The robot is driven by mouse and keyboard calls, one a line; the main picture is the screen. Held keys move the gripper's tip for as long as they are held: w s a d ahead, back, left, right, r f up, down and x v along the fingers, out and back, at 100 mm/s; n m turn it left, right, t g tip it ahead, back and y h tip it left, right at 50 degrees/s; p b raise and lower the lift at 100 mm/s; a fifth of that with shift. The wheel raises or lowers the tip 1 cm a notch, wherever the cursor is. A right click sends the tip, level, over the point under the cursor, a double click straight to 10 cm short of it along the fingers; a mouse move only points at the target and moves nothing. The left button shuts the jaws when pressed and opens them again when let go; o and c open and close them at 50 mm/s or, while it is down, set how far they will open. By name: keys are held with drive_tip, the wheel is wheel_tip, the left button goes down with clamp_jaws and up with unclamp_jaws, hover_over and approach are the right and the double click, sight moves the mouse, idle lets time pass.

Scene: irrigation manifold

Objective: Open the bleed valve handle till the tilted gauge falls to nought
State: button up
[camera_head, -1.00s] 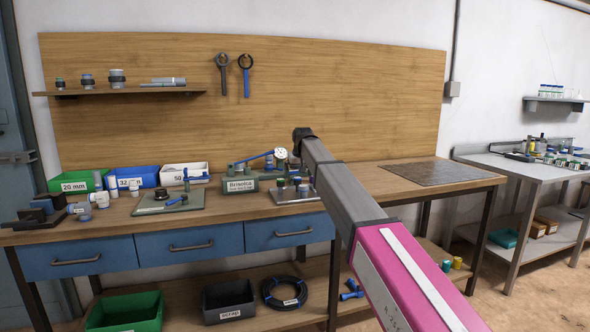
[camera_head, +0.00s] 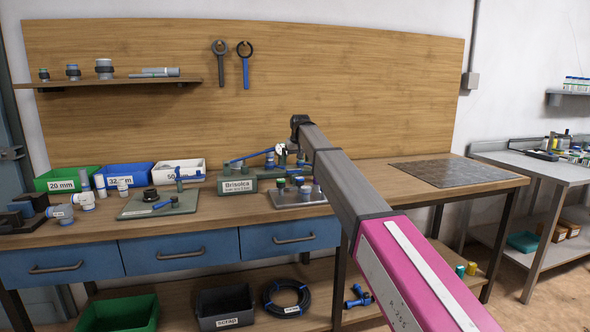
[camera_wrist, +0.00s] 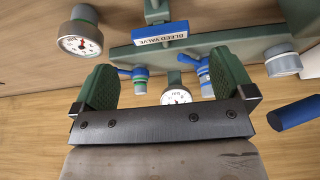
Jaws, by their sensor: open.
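The manifold (camera_head: 240,187) is a green block with a white name label on the bench. A long blue handle (camera_head: 248,157) and a white gauge (camera_head: 281,149) show there. A second gauge (camera_wrist: 176,96) is partly hidden by my gripper. My gripper (camera_wrist: 165,78) is open and empty. Two small blue-handled valves (camera_wrist: 135,72) (camera_wrist: 204,75) show beyond and between its jaws.
A blue bar end (camera_wrist: 296,112) is close at the right of the wrist view. A green plate (camera_head: 160,203) with fittings and several bins (camera_head: 68,180) stand to the left. A grey mat (camera_head: 440,170) lies at right, clear of objects.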

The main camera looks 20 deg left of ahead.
sight(294, 170)
drive_tip(key=x, duration=0.5)
drive_tip(key=shift+w+a+f, duration=0.1)
drive_tip(key=shift+f, duration=0.25)
drive_tip(key=c, duration=0.9)
